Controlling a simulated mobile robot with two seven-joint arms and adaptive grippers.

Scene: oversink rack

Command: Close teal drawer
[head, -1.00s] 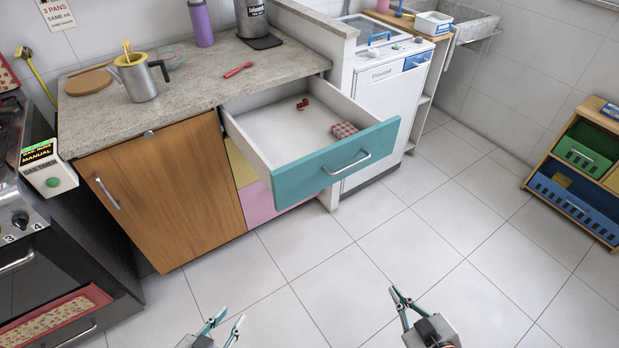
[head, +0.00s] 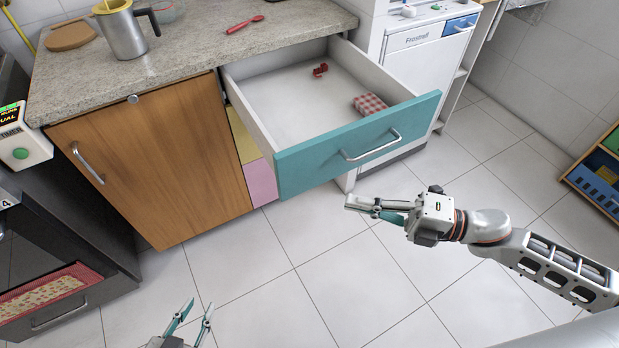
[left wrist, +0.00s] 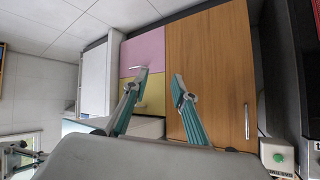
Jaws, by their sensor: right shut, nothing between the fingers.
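The teal drawer (head: 318,165) is pulled well out from under the counter in the head view. Its front carries a metal bar handle (head: 371,146). Inside lie a red checked cloth (head: 370,104) and a small dark red item (head: 320,70). My right gripper (head: 362,208) is shut and empty, just in front of and below the drawer front, with a small gap visible in the picture. My left gripper (head: 192,312) is open and empty, low over the floor; its two fingers also show spread in the left wrist view (left wrist: 155,92).
A wooden cabinet door (head: 155,160) stands left of the drawer, with yellow and pink drawers (head: 261,182) beneath the teal one. A white appliance (head: 425,65) is to the right. A metal pot (head: 122,30) and red spoon (head: 245,24) are on the counter. The tiled floor is clear.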

